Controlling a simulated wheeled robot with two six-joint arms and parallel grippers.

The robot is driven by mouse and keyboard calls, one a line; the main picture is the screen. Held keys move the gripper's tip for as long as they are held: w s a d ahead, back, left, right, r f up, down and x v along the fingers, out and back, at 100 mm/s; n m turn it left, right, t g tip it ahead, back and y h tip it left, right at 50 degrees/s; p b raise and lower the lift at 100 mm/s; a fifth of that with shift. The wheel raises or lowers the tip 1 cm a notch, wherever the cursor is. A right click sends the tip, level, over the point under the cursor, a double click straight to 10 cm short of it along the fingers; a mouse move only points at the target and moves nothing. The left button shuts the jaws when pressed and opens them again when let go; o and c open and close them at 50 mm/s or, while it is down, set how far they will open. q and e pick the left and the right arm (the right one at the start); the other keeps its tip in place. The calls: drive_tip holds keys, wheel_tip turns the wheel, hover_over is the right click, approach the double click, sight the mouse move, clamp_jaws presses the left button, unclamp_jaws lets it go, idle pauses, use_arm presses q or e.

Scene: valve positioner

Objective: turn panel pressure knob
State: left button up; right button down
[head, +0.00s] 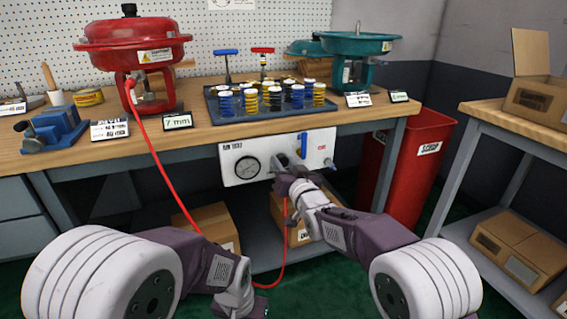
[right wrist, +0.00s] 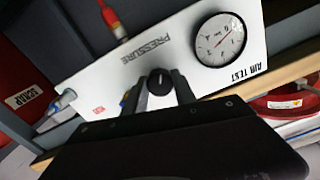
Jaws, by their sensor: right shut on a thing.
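The white air test panel (head: 231,177) hangs under the bench's front edge, with a round pressure gauge (head: 247,167) on its left. In the right wrist view the panel (right wrist: 105,78) appears upside down, with the gauge (right wrist: 219,42) at upper right. The black pressure knob (right wrist: 160,78) sits mid-panel between my fingers. My right gripper (right wrist: 159,88) is shut on the knob; in the head view this gripper (head: 284,171) reaches the panel and partly hides the knob. My left gripper (head: 258,306) hangs low at the bottom edge, away from the panel; its jaws are unclear.
A red hose (head: 157,163) runs from the red actuator (head: 135,50) down past the panel. A blue lever (head: 304,146) is right of the knob. Cardboard boxes (head: 205,219) stand below; a red scrap bin (head: 406,175) is at right.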

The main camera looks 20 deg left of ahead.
drive_tip(key=m+p, duration=0.2)
drive_tip(key=m, duration=0.4)
drive_tip(key=m+p, duration=0.1)
drive_tip(key=m, duration=0.4)
drive_tip(key=shift+m, duration=0.4)
drive_tip(key=m+p, duration=0.2)
drive_tip(key=m, duration=0.4)
drive_tip(key=m+p, duration=0.1)
drive_tip(key=m, duration=0.4)
drive_tip(key=shift+m, duration=0.3)
drive_tip(key=c, duration=1)
unclamp_jaws()
drive_tip(key=shift+s, duration=0.1)
